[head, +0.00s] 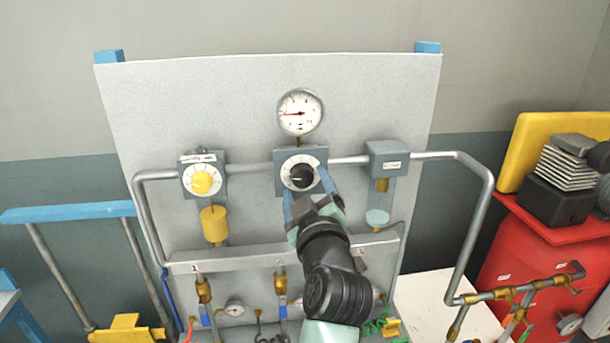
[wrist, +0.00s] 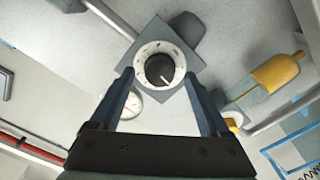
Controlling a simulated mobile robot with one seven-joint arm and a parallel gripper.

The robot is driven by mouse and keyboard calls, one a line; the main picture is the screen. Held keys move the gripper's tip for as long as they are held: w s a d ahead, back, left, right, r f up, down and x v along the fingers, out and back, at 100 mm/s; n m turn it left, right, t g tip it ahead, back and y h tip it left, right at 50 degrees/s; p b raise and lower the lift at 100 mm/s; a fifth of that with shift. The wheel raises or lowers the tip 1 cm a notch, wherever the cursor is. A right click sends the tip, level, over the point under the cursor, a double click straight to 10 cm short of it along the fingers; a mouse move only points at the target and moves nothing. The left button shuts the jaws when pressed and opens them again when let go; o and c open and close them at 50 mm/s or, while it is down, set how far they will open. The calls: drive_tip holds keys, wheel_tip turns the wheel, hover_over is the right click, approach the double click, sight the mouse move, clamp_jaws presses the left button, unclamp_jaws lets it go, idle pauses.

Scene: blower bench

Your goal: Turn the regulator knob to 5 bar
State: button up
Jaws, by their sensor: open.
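The black regulator knob (head: 302,175) sits in a white dial ring on a grey block at the middle of the panel. It also shows in the wrist view (wrist: 160,69), with a light pointer mark on it. The round pressure gauge (head: 300,112) is above it, with a red needle pointing left; its numbers are too small to read. My gripper (head: 302,195) is open in front of the regulator, reaching up from below. In the wrist view its two blue-grey fingers (wrist: 160,88) stand to either side below the knob, apart from it.
A yellow knob with a white dial (head: 201,181) and a yellow bowl (head: 214,224) are to the left. A grey unit with a clear bowl (head: 388,160) is to the right. Pipes (head: 480,200) run across the panel.

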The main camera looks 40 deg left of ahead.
drive_tip(key=shift+w+a, duration=0.45)
drive_tip(key=shift+a, duration=0.05)
clamp_jaws()
